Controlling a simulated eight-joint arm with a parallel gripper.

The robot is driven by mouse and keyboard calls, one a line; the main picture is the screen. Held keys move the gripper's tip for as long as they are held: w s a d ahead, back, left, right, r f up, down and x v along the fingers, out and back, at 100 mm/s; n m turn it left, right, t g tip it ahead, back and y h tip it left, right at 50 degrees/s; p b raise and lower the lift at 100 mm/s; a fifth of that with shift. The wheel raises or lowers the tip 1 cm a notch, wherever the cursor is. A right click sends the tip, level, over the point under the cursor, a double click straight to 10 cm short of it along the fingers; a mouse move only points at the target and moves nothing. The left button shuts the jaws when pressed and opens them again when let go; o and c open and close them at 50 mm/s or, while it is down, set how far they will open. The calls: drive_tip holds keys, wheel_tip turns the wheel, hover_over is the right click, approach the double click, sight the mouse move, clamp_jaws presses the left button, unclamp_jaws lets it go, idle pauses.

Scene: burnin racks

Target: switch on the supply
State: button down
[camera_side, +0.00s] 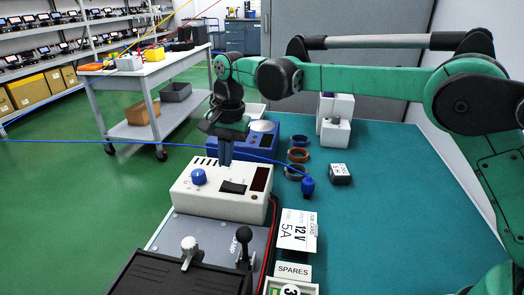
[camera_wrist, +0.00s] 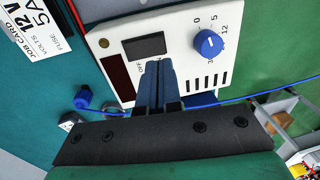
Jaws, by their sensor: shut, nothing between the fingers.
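The supply (camera_side: 215,199) is a white box with a blue knob (camera_side: 198,177), a black rocker switch (camera_side: 233,187) and a dark red display (camera_side: 259,179) that looks unlit. In the wrist view the supply (camera_wrist: 180,22) shows its rocker (camera_wrist: 143,46) and its knob (camera_wrist: 208,43), which has numbers around it. OFF is printed beside the rocker; its other marking is hidden by my fingers. My gripper (camera_side: 225,163) is shut and empty, pointing down over the supply. Its fingertips (camera_wrist: 158,65) show close to the rocker; I cannot tell whether they touch.
A blue box (camera_side: 265,140) stands behind the supply. A blue cable crosses near my gripper to a blue plug (camera_side: 307,186). A job card (camera_side: 297,230) reads 12 V, 5A. The right side of the teal mat is clear.

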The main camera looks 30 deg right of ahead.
sight(224, 184)
drive_tip(key=shift+w+a+f, duration=0.1)
drive_tip(key=shift+a+f, duration=0.05)
drive_tip(key=shift+f, duration=1.05)
drive_tip(key=shift+w+a+f, duration=0.1)
drive_tip(key=shift+f, duration=1.05)
drive_tip(key=shift+f, duration=0.2)
drive_tip(key=shift+r, duration=0.1)
drive_tip(key=shift+s+d+r, duration=0.25)
drive_tip(key=shift+s+d, duration=0.2)
drive_tip(key=shift+d, duration=0.05)
drive_tip(key=shift+r, duration=0.15)
drive_tip(key=shift+s+d+r, duration=0.15)
drive_tip(key=shift+r, duration=1.2)
drive_tip(key=shift+s+d+r, duration=0.1)
drive_tip(key=shift+r, duration=1.2)
drive_tip(key=shift+r, duration=0.1)
